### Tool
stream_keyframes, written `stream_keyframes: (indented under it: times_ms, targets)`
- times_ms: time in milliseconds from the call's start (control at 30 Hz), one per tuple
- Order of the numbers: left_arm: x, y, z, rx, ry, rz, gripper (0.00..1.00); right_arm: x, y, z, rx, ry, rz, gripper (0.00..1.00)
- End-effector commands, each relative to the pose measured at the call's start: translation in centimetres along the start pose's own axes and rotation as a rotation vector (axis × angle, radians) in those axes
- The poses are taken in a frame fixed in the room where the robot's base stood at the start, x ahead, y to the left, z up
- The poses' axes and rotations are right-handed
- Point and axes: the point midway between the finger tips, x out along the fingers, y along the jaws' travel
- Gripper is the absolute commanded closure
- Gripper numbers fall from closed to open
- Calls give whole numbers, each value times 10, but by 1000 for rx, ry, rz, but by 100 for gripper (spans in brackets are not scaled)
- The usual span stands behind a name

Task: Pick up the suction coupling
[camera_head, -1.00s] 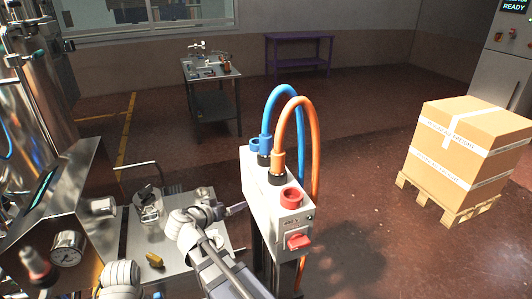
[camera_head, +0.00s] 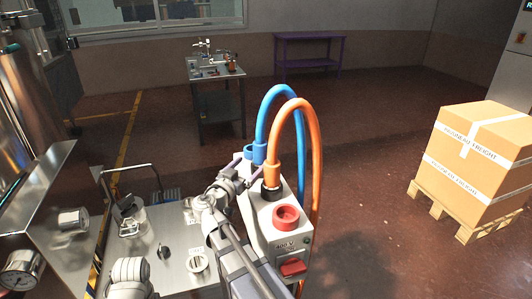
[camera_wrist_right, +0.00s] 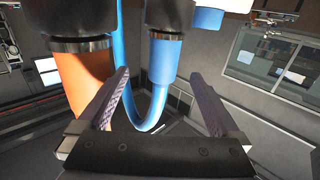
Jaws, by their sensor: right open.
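A white box (camera_head: 262,226) carries a blue hose (camera_head: 284,92) and an orange hose (camera_head: 311,135), each ending in a coupling on its top. None is legibly marked as the suction coupling. My right gripper (camera_head: 249,168) is open at the blue hose's coupling, beside the box. In the right wrist view, the blue hose (camera_wrist_right: 155,65) runs between the two spread fingers. Its black collar (camera_wrist_right: 165,35) lies beyond them, and the orange hose (camera_wrist_right: 84,80) is beside the left finger. Contact with the blue hose cannot be told. My left gripper is not in view.
A red cap (camera_head: 286,217) and a red switch (camera_head: 293,267) are on the box's near end. A steel worktop (camera_head: 178,228) with small fittings lies left of my right arm. A taped carton (camera_head: 480,160) on a pallet stands right, with clear floor between.

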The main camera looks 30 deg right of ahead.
Motion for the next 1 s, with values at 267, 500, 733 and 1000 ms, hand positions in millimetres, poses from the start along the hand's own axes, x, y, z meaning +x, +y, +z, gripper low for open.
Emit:
stream_keyframes:
  times_ms: [267, 500, 733, 1000]
  targets:
    - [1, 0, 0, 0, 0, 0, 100, 1, 0, -1, 6, 9, -2, 1]
    - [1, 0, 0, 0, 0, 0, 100, 12, -1, -1, 6, 9, 1, 1]
    - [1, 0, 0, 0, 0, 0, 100, 28, -1, -1, 6, 9, -1, 1]
    - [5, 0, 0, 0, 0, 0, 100, 46, -6, 3, 6, 8, 0, 1]
